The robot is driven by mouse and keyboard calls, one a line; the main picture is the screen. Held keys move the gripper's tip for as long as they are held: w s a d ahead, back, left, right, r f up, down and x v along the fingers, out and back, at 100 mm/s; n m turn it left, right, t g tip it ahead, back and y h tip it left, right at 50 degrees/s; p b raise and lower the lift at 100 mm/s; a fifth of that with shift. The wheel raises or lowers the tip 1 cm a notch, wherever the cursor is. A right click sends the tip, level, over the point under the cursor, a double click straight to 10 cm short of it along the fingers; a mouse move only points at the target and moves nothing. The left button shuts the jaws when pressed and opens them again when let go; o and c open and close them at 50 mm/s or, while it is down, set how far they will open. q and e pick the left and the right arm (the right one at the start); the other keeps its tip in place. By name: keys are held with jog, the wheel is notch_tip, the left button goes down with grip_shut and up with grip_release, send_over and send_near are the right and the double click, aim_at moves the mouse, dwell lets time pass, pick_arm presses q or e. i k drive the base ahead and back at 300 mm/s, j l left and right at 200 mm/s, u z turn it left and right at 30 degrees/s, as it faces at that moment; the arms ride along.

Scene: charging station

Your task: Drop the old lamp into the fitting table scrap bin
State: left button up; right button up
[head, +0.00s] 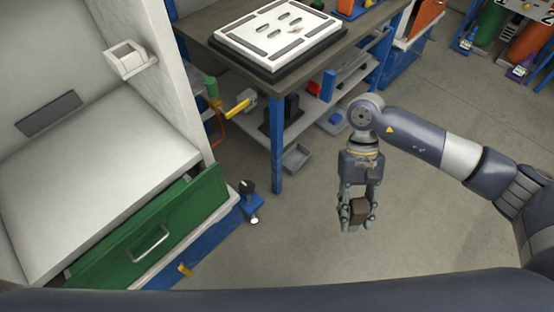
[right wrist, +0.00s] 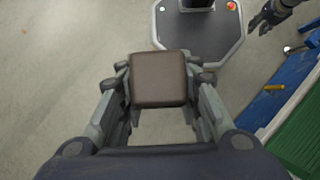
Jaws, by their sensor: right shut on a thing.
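My right gripper (head: 357,214) points down over open floor, right of the work table (head: 240,62). It is shut on a small dark brown block, which I take to be the old lamp (head: 358,207). In the right wrist view the old lamp (right wrist: 158,79) shows a square brown face between the fingers. A small grey open bin (head: 297,158) is low beside the table's blue front leg; I cannot tell for sure that it is the scrap bin. My left gripper (right wrist: 265,20) shows only at the top right of the right wrist view, too small to read.
A white slotted plate (head: 280,32) lies on the table. The lower shelf holds several parts. The floor between the table and my right arm is clear.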

aim_at(295, 159)
jog(key=i+l+u, duration=0.1)
jog(key=l+u, duration=0.45)
jog(key=u, duration=0.25)
jog(key=l+u, duration=0.65)
jog(key=u, duration=0.15)
